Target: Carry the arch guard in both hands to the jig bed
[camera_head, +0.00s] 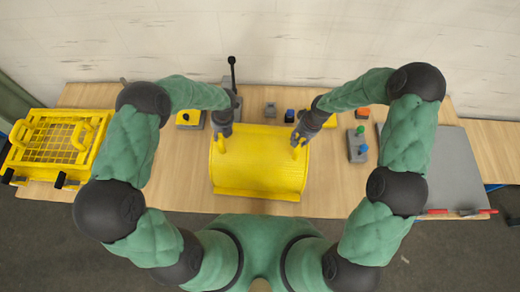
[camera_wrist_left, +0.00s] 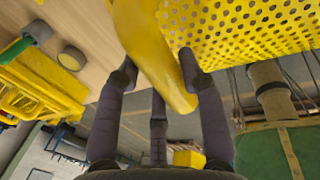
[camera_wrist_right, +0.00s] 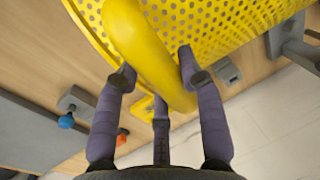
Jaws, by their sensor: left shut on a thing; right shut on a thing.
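The arch guard (camera_head: 260,172) is a yellow curved, perforated sheet with a bar handle at each side, at the middle of the table in the head view. My left gripper (camera_head: 221,143) is shut on its left handle, which shows between the fingers in the left wrist view (camera_wrist_left: 158,60). My right gripper (camera_head: 298,145) is shut on its right handle, seen in the right wrist view (camera_wrist_right: 142,45). The guard looks level; I cannot tell its height over the table. A flat grey slab (camera_head: 455,165) lies at the right; I cannot tell if it is the jig bed.
A yellow mesh crate (camera_head: 50,143) stands at the left. A black lever (camera_head: 233,75) rises behind the guard. A red-handled tool (camera_head: 435,211) lies at the slab's front edge.

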